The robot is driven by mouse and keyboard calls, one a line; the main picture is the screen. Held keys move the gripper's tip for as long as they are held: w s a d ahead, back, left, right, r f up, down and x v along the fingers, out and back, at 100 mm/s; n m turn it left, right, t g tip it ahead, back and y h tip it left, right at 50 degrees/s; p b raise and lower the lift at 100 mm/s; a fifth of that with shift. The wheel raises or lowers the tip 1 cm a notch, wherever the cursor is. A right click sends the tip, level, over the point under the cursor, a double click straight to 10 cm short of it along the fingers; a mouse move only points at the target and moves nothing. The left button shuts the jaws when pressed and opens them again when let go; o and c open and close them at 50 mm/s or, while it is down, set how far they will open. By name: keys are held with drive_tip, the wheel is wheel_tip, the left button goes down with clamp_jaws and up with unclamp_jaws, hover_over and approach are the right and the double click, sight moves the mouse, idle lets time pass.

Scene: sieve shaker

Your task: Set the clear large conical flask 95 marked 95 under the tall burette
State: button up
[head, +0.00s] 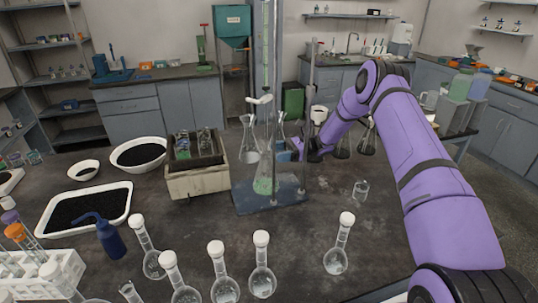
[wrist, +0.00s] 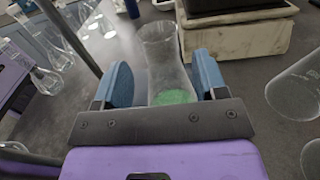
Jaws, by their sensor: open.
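A clear conical flask (head: 263,179) with a green bottom stands on the blue-grey base plate (head: 243,201) of the stand, below the tall burette (head: 265,60). In the wrist view a clear flask with green at its bottom (wrist: 165,65) is upright between the two blue fingers of my gripper (wrist: 163,78). The fingers are open, one on each side of it. In the head view my gripper (head: 286,153) reaches in from the right behind the stand's rod, partly hidden. No number 95 is readable on any flask.
Other conical flasks (head: 249,147) stand behind the stand, and more (head: 366,138) stand right of my gripper. A cream crate (head: 196,182) is left. The stand's rod (wrist: 72,38) passes close to my gripper.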

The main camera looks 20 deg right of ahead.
drive_tip(key=d, duration=0.7)
idle(0.4)
